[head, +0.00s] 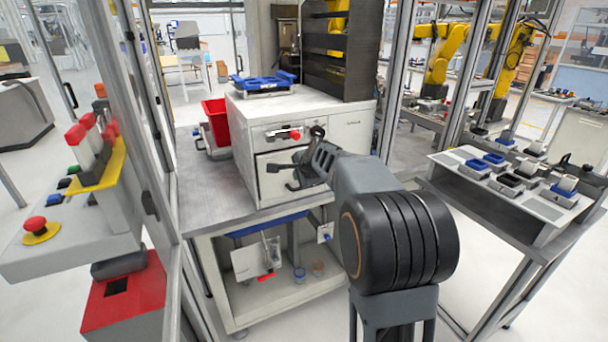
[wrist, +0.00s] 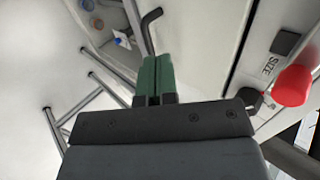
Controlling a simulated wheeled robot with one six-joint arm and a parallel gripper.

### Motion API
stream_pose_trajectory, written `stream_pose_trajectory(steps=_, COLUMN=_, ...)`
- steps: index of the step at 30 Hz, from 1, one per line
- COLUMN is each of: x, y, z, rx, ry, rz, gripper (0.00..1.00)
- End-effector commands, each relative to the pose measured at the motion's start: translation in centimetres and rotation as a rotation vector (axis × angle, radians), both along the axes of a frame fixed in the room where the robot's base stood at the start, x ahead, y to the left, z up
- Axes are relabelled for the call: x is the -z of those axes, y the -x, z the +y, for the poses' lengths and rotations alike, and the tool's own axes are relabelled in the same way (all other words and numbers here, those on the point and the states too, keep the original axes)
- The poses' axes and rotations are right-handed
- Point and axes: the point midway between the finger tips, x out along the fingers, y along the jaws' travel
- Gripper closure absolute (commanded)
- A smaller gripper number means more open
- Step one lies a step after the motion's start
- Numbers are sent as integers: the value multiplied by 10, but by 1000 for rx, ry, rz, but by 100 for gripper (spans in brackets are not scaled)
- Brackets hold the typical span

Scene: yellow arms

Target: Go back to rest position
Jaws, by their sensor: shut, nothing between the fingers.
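My gripper (wrist: 157,68) shows in the wrist view with its two green fingers pressed together and nothing between them. In the head view my arm reaches forward from the lower right, and my gripper (head: 300,172) is in front of the white cabinet (head: 341,134). I cannot tell from the head view how far it is from the cabinet front. A red knob (head: 295,134) is on the upper cabinet front, a little above the gripper. The red knob (wrist: 292,86) is at the right in the wrist view, apart from the fingers.
The cabinet stands on a grey metal table (head: 205,195), with a red bin (head: 216,121) on its left and a blue tray (head: 264,82) on top. A glass-panelled frame and control box (head: 70,240) stand left. A bench with small trays (head: 508,190) stands right.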

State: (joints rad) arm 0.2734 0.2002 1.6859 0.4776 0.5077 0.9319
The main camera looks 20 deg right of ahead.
Motion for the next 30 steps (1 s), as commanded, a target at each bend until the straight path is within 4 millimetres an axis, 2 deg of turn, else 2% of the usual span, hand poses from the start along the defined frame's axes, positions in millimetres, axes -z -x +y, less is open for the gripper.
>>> stream_pose_trajectory(steps=6, x=-18, y=20, z=-2, rx=2, ry=-1, rz=1, gripper=100)
stream_pose_trajectory(steps=14, x=-23, y=27, z=-2, rx=-10, ry=12, rz=3, gripper=100)
stream_pose_trajectory(steps=17, x=-20, y=30, z=-1, rx=-83, ry=78, rz=22, gripper=100)
stream_pose_trajectory(steps=19, x=6, y=43, z=2, rx=-198, ry=165, rz=101, gripper=100)
stream_pose_trajectory(steps=20, x=19, y=55, z=4, rx=-264, ry=212, rz=144, gripper=100)
stream_pose_trajectory(steps=21, x=29, y=75, z=11, rx=-370, ry=282, rz=200, gripper=100)
stream_pose_trajectory(steps=23, x=38, y=110, z=27, rx=-551, ry=387, rz=274, gripper=100)
stream_pose_trajectory(steps=27, x=48, y=193, z=63, rx=-939, ry=590, rz=392, gripper=100)
stream_pose_trajectory(steps=30, x=50, y=242, z=80, rx=-1140, ry=693, rz=436, gripper=100)
